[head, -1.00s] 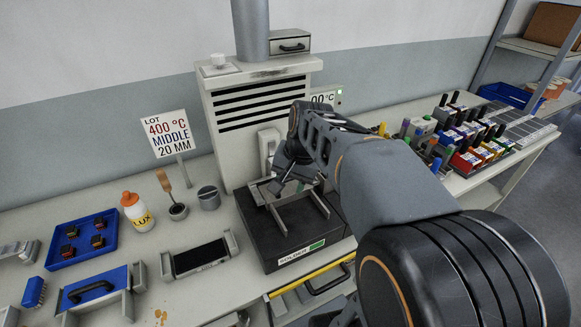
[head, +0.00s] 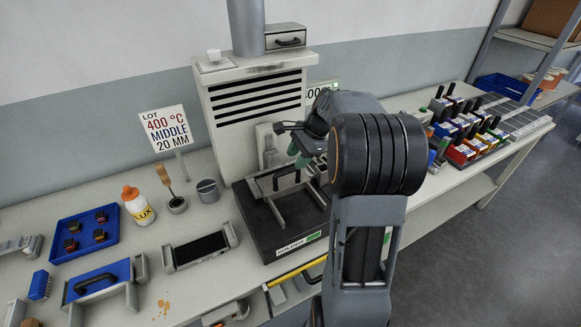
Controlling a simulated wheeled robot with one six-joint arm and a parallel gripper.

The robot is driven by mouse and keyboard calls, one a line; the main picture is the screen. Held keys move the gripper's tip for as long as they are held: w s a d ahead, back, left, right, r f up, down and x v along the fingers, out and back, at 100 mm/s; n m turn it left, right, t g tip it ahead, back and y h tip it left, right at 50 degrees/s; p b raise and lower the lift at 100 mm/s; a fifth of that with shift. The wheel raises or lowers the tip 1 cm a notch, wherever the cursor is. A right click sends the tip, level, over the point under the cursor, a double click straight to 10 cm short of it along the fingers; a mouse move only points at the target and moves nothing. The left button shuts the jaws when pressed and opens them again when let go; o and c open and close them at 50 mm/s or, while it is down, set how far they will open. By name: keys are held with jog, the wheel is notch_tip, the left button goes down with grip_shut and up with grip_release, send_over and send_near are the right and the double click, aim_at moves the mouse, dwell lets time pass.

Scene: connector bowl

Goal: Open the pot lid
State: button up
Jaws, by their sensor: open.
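The solder pot (head: 291,248) is a black box with a "SOLDER" label and a green mark on its front, standing on the bench. Grey rails run along its top. A grey lid plate (head: 262,187) with a black bar handle (head: 286,178) lies at the back of the pot's top. My gripper (head: 298,157) is just above and behind the handle, with greenish fingers partly hidden by my own arm. It is open and seems to hold nothing. The right part of the pot's top is hidden by my arm.
A vented grey cabinet (head: 255,100) stands right behind the pot. A sign (head: 166,130) reads 400 °C, middle, 20 mm. Left are a flux bottle (head: 138,205), a blue tray (head: 62,240) and a grey fixture (head: 199,247). Several coloured connectors (head: 467,140) stand right.

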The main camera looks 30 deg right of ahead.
aim_at(289, 170)
jog(key=shift+x, duration=2.35)
grip_shut()
